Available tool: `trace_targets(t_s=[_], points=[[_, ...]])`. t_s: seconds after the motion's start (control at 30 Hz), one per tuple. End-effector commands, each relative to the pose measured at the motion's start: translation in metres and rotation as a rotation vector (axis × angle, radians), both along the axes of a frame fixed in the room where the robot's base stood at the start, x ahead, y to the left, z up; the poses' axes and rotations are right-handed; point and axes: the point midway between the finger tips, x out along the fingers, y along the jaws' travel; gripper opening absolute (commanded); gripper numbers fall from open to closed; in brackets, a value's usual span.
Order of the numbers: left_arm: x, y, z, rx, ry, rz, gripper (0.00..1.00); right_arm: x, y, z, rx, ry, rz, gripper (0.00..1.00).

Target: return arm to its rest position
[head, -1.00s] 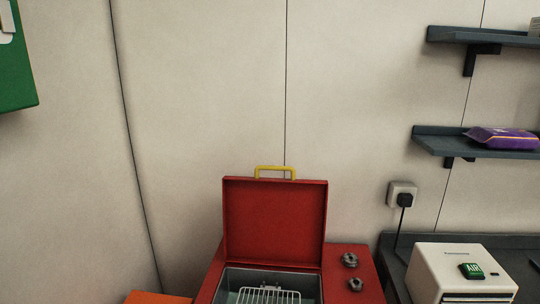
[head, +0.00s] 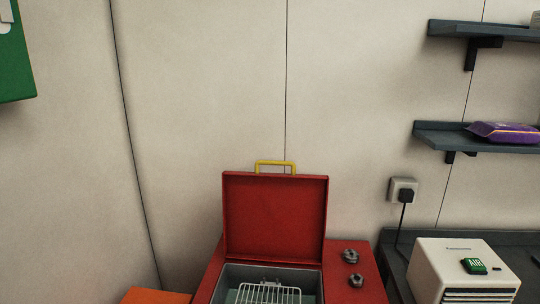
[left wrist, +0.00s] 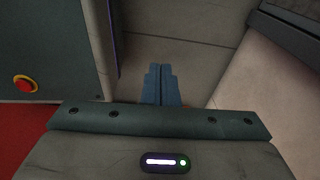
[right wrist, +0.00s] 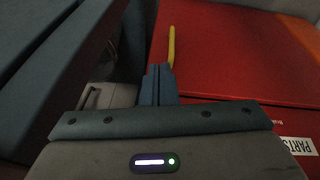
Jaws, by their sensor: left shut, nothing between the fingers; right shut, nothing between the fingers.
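My left gripper (left wrist: 161,85) shows in the left wrist view with its blue fingers together and nothing between them. My right gripper (right wrist: 159,84) shows in the right wrist view, also shut and empty. Beyond the right fingers are a yellow bar (right wrist: 171,47) and a broad red surface (right wrist: 225,50) with a white label (right wrist: 299,145) reading PARTS. I cannot tell whether the fingers touch the bar. Neither arm shows in the head view.
In the head view a red box (head: 355,262) stands with its lid (head: 275,218) raised and a wire rack (head: 268,294) inside. A white AIR unit (head: 447,272) sits on the dark bench at right. Shelves (head: 475,137) hang above. A red button (left wrist: 25,84) shows in the left wrist view.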

Motion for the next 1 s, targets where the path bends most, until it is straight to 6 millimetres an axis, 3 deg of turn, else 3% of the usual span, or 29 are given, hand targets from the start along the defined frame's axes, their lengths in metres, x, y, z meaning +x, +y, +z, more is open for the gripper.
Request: trace_targets(t_s=[0.03, 0.27, 0.47, 0.6, 0.8, 1.0], points=[[0.001, 0.0, -0.007, 0.0, -0.001, 0.0, 0.0, 0.001, -0.002, -0.031, 0.001, 0.014, -0.003, 0.0], [0.002, 0.0, -0.028, 0.0, -0.001, 0.0, 0.0, -0.011, -0.013, -0.17, 0.003, 0.056, -0.014, 0.0], [0.004, 0.0, -0.043, 0.001, -0.003, 0.0, 0.0, -0.045, -0.021, -0.274, 0.004, 0.091, -0.024, 0.0], [0.006, 0.0, -0.055, 0.001, -0.005, 0.0, 0.0, -0.082, -0.025, -0.343, 0.007, 0.117, -0.032, 0.0], [0.009, 0.0, -0.07, 0.001, -0.009, -0.002, 0.0, -0.148, -0.029, -0.422, 0.011, 0.152, -0.04, 0.0], [0.01, 0.0, -0.078, 0.001, -0.007, -0.001, 0.0, -0.193, -0.029, -0.456, 0.013, 0.17, -0.045, 0.0]])
